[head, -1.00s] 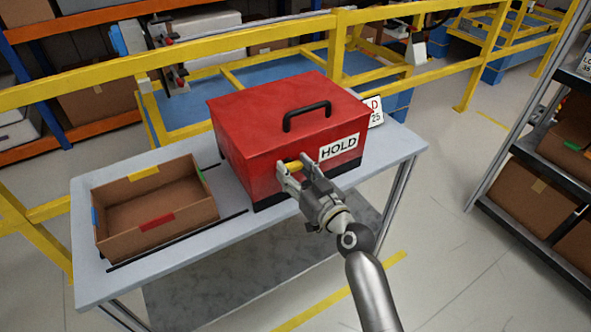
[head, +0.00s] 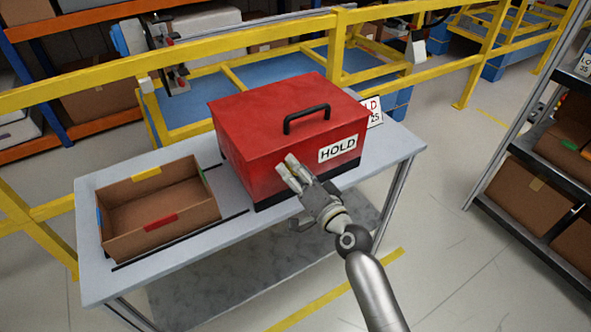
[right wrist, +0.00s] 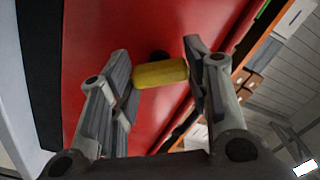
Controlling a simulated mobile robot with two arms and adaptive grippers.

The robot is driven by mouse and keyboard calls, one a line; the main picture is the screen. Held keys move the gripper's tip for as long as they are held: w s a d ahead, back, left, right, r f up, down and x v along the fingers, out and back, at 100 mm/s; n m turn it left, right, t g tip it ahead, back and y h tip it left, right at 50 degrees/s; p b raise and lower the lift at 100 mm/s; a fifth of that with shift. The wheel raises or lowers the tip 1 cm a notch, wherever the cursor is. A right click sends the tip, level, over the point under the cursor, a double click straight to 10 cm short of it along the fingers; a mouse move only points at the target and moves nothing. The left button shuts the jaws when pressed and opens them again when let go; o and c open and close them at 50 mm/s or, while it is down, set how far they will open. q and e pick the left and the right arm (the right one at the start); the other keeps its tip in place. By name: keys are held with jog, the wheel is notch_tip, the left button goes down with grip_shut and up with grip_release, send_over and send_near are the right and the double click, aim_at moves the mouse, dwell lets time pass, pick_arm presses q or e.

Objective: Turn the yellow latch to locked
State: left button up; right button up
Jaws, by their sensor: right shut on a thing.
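The yellow latch (right wrist: 160,74) is on the front face of the red box (head: 265,110), which stands on the grey table and has a black handle on its lid. In the right wrist view the latch lies between the fingers of my right gripper (right wrist: 160,80), its ends against the finger pads. In the head view my right gripper (head: 284,168) is at the box's front, left of the HOLD label, and its fingers hide the latch. The gripper is shut on the latch. My left gripper is not in view.
An open cardboard box (head: 158,208) with coloured tabs stands on the table (head: 100,285) to the left. A yellow railing (head: 250,30) runs behind the table. A shelf with cartons (head: 520,190) stands at the right. The floor in front is clear.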

jog(key=m+p, duration=0.1)
jog(key=m, duration=0.6)
dwell(0.7)
jog(key=o, duration=1)
jog(key=v, duration=1.2)
